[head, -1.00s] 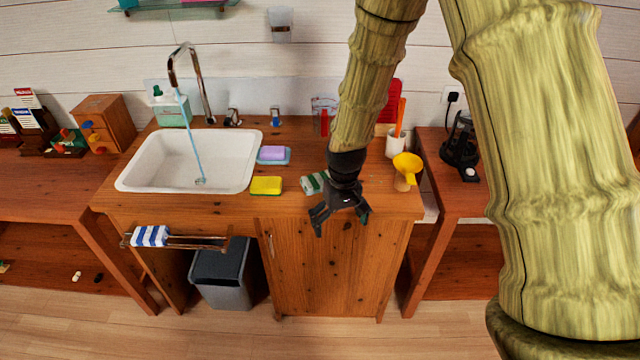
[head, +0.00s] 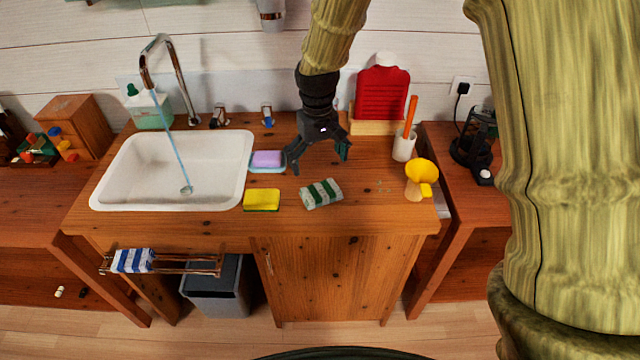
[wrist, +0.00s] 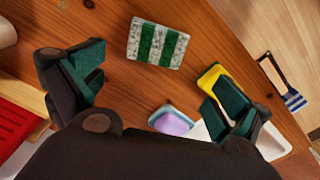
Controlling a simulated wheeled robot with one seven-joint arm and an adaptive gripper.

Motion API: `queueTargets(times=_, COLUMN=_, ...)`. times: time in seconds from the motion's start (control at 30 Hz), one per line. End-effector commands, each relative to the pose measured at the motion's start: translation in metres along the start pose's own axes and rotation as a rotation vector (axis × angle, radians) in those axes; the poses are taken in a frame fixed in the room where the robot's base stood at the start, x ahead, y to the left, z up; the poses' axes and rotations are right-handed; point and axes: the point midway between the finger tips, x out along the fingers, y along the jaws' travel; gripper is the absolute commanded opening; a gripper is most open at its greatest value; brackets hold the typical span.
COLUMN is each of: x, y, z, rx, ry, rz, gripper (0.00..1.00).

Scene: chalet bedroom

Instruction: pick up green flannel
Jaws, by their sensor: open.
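The green flannel (head: 321,193) is a small folded cloth with green and grey-white stripes. It lies on the wooden counter, right of the yellow sponge, near the front edge. It also shows at the top middle of the wrist view (wrist: 156,44), fully uncovered. My gripper (head: 318,158) is open and empty, above the counter and behind the flannel in the head view. In the wrist view the two fingers (wrist: 160,95) are spread wide, with the flannel beyond them and between their lines. Nothing touches the flannel.
A yellow sponge (head: 262,200) and a purple soap on a blue dish (head: 267,160) lie left of the flannel. The white sink (head: 120,180) has running water.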

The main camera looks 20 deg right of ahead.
Motion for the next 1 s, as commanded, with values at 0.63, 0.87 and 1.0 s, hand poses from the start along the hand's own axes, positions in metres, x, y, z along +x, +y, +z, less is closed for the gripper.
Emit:
queueTargets(times=0.63, x=0.055, y=0.014, z=0.006, rx=0.021, ry=0.000, rz=0.000, gripper=1.00)
queueTargets(times=0.87, x=0.074, y=0.014, z=0.007, rx=0.020, ry=-0.003, rz=0.000, gripper=1.00)
queueTargets(times=1.0, x=0.089, y=0.014, z=0.006, rx=0.018, ry=-0.003, rz=0.000, gripper=1.00)
